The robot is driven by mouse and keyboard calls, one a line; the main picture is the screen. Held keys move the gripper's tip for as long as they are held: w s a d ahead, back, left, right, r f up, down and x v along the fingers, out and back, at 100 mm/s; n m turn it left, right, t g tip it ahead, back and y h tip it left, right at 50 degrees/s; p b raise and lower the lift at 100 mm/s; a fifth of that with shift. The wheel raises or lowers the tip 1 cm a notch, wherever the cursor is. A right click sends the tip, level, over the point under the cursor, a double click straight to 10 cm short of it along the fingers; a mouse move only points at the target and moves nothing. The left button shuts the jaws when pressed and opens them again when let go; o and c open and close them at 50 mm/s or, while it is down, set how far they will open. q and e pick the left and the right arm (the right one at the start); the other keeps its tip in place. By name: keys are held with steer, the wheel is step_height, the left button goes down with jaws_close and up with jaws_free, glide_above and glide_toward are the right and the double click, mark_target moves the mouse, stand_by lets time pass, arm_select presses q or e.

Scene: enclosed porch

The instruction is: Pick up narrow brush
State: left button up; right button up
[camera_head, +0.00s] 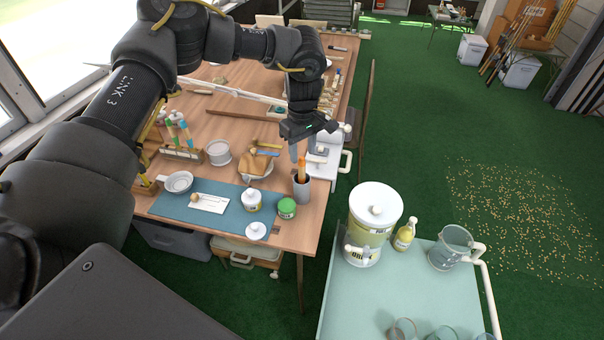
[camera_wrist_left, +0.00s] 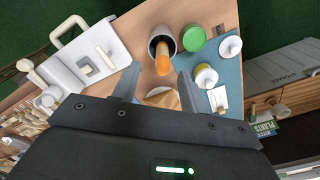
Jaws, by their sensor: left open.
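The narrow brush (camera_head: 302,169) appears to be the orange handle rising from a dark grey cup (camera_head: 302,189) at the table's near right corner. Its lower end is hidden inside the cup. In the left wrist view, the orange handle (camera_wrist_left: 162,64) leans in the cup (camera_wrist_left: 153,39) toward the jaws. My left gripper (camera_head: 302,146) points down from above, just over the top of the handle. In the wrist view the fingers of my left gripper (camera_wrist_left: 158,70) are spread, with the handle showing between them and nothing visibly gripped. My right gripper is in neither view.
A cart (camera_head: 400,292) with a large canister (camera_head: 370,222) stands in front right.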

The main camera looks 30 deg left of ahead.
mark_target(302, 157)
arm_select(q)
steer(key=f+p, duration=0.1)
steer(key=f, duration=0.3)
steer(key=shift+s+f, duration=0.2)
steer(key=shift+c, duration=0.2)
jaws_close()
